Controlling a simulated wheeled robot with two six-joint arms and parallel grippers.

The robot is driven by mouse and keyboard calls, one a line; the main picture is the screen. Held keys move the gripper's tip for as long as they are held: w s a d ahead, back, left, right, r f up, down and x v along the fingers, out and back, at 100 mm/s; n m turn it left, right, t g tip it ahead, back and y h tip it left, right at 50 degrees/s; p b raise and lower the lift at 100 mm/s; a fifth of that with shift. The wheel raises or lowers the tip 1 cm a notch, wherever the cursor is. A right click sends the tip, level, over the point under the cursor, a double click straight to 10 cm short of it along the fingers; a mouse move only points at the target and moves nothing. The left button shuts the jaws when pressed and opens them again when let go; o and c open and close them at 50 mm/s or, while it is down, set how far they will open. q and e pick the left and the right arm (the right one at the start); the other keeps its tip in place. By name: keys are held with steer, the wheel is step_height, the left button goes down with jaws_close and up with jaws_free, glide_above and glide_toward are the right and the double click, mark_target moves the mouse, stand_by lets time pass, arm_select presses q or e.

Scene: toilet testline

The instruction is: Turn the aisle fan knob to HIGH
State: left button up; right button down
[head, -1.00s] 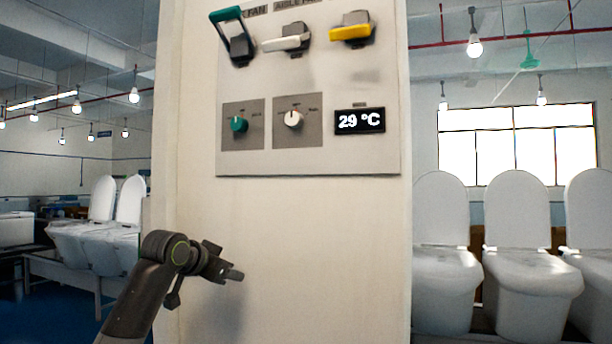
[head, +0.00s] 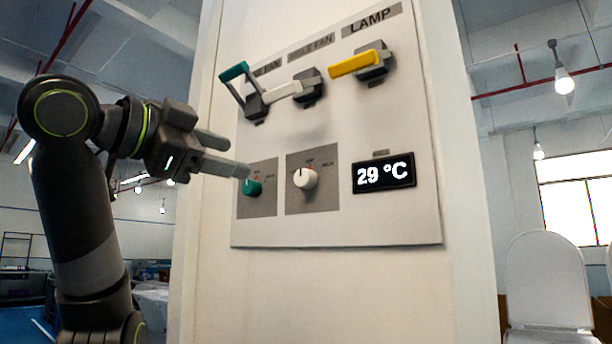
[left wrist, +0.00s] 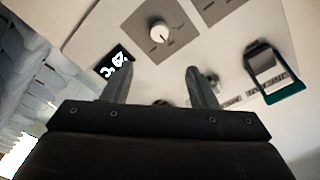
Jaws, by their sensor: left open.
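The control panel (head: 335,225) on the pillar carries a white knob (head: 305,179) on a grey plate, in the column under the label "...LE FAN". A green knob (head: 252,187) sits on the plate to its left. My left gripper (head: 240,156) is open and empty, with its fingers pointing right, up and left of the white knob and near the green knob. In the left wrist view the white knob (left wrist: 160,31) shows beyond and between the open fingertips (left wrist: 157,72), apart from them. The knob's setting is too small to read.
Above the knobs are a green lever (head: 235,72), a white lever (head: 284,90) and a yellow lever (head: 354,64). A display (head: 384,175) reading 29 °C is right of the white knob. A white toilet (head: 548,285) stands at the right.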

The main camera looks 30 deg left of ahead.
arm_select(q)
steer(key=p, duration=0.2)
glide_toward(301, 177)
steer(key=w, duration=0.2)
steer(key=w+p, duration=0.1)
steer(key=w, duration=0.2)
steer(key=w+d+p, duration=0.1)
steer(key=w, duration=0.2)
steer(key=shift+d, duration=0.1)
steer(key=shift+w, duration=0.5)
arm_select(e)
step_height(301, 177, up, 4)
steer(key=shift+r, duration=0.15)
arm_select(q)
steer(key=shift+s, duration=0.1)
steer(key=c, duration=1)
